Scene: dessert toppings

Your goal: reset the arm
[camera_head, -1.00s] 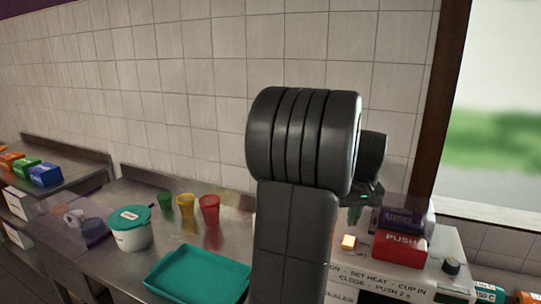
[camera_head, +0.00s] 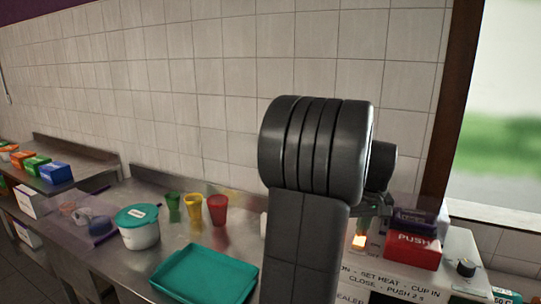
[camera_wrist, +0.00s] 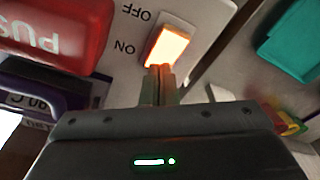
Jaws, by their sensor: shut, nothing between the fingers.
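My gripper (camera_wrist: 159,84) is shut and empty in the wrist view. Its fingertips are close to the lit orange switch (camera_wrist: 168,47) on the white sealer panel; I cannot tell whether they touch it. "ON" and "OFF" are printed beside the switch. In the head view my arm hides much of the middle, and the gripper (camera_head: 371,224) shows only partly behind it. The glowing switch (camera_head: 359,241) also shows there, just below the gripper. The red PUSH block (camera_head: 413,250) is right of it, and it fills the upper left of the wrist view (camera_wrist: 50,35).
A teal tray (camera_head: 205,275) lies on the steel counter. A white tub with a teal lid (camera_head: 138,228) stands left of it. Green (camera_head: 173,207), yellow (camera_head: 193,207) and red (camera_head: 217,210) cups stand behind. A dial (camera_head: 466,267) is at the sealer's right.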

